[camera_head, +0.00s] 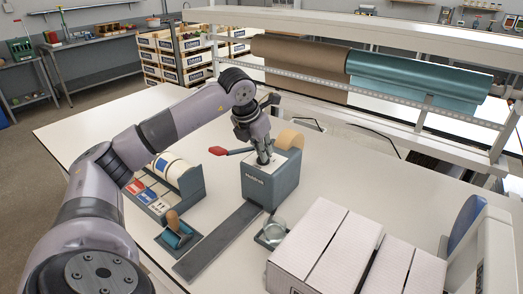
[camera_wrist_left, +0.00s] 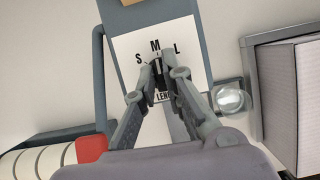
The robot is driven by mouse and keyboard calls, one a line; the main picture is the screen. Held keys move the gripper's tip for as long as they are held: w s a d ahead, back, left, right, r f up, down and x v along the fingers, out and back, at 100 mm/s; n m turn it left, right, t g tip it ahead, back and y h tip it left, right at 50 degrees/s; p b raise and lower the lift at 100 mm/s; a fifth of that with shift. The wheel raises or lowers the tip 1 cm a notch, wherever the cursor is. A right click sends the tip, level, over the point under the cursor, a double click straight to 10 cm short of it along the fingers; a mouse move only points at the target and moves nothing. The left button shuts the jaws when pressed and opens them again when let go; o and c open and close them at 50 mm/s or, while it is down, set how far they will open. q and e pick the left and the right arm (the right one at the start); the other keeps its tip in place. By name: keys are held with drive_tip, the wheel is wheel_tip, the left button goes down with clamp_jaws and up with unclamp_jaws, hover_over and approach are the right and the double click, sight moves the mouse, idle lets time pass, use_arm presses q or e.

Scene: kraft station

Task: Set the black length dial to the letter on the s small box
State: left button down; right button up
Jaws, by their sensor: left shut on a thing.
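The grey tape dispenser (camera_head: 268,190) stands on the table with a white plate (camera_wrist_left: 187,40) on its top. In the left wrist view the plate carries the letters S, M and L in an arc, with a partly covered LENGTH label below. My left gripper (camera_head: 263,158) reaches down from above. It also shows in the left wrist view (camera_wrist_left: 160,76), its fingers shut on the black dial (camera_wrist_left: 159,68), just below the M. The fingers cover most of the dial, so I cannot tell its setting surely. No box letter is readable. My right gripper is not in view.
A red-tipped lever (camera_head: 218,151) sticks out left of the dispenser. Label rolls (camera_head: 178,174) stand to its left. A large white carton (camera_head: 325,245) and a small glass jar (camera_head: 274,231) stand in front. Paper rolls (camera_head: 420,84) hang behind.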

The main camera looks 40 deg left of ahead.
use_arm(q)
drive_tip(key=n, duration=0.1)
drive_tip(key=n+y, duration=0.1)
drive_tip(key=n, duration=0.2)
drive_tip(key=shift+d+f+n+g+y, duration=0.25)
drive_tip(key=shift+f+n+g+y, duration=0.05)
drive_tip(key=n+g+y, duration=0.1)
drive_tip(key=n, duration=0.3)
drive_tip(key=shift+n, duration=0.3)
drive_tip(key=shift+y, duration=0.3)
drive_tip(key=c, duration=1.8)
unclamp_jaws()
drive_tip(key=shift+o, duration=0.6)
drive_tip(key=shift+w+r, duration=0.1)
drive_tip(key=shift+r, duration=0.15)
drive_tip(key=shift+r, duration=0.3)
drive_tip(key=v, duration=1.1)
